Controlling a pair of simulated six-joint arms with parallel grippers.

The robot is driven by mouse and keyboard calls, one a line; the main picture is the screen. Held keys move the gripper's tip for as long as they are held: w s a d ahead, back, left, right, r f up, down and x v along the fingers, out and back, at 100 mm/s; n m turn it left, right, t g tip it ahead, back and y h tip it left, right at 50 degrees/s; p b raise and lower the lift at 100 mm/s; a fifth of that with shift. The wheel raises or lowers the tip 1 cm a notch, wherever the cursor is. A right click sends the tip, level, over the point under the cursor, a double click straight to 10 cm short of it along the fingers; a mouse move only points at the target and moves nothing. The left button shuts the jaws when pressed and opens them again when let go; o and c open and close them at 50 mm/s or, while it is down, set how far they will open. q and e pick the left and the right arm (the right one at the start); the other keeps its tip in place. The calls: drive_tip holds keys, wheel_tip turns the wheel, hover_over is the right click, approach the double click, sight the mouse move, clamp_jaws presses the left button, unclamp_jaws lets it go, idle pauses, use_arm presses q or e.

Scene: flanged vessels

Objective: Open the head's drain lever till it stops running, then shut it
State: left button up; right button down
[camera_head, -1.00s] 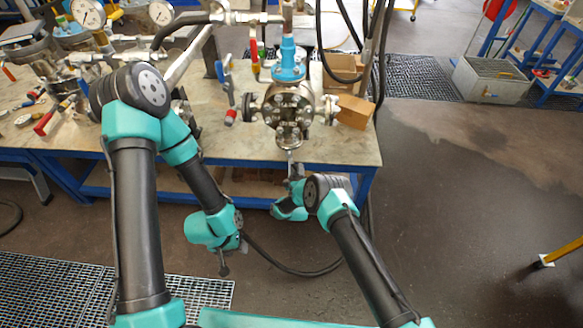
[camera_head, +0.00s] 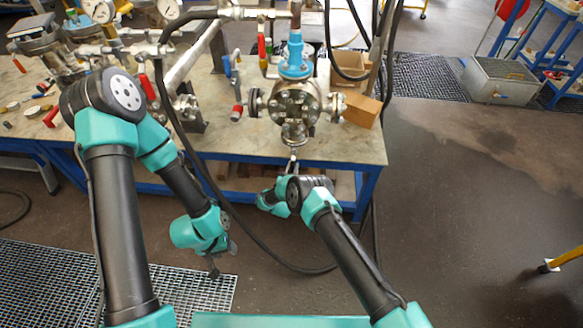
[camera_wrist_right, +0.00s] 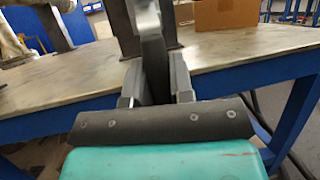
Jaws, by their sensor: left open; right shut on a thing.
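The flanged steel vessel head (camera_head: 297,104) with a blue neck stands at the front of the bench. My right gripper (camera_head: 292,164) is below it, at the bench's front edge. In the right wrist view my right gripper (camera_wrist_right: 155,88) is shut on a dark, upright bar, the drain lever (camera_wrist_right: 154,62), with a light metal part above it. Its joint with the head is out of that frame, and any flow is too small to tell. My left gripper (camera_head: 213,268) is open, empty and low in front of the bench, apart from the head.
A cardboard box (camera_head: 361,110) stands right of the head. Red and blue handled valves (camera_head: 236,88) and pipes are to its left. A black hose (camera_head: 183,135) hangs past the bench front. Gauges and tools lie at the left.

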drive_tip(key=c, duration=1)
unclamp_jaws()
drive_tip(key=v, duration=1.7)
drive_tip(key=shift+s, duration=0.2)
drive_tip(key=shift+a, duration=0.1)
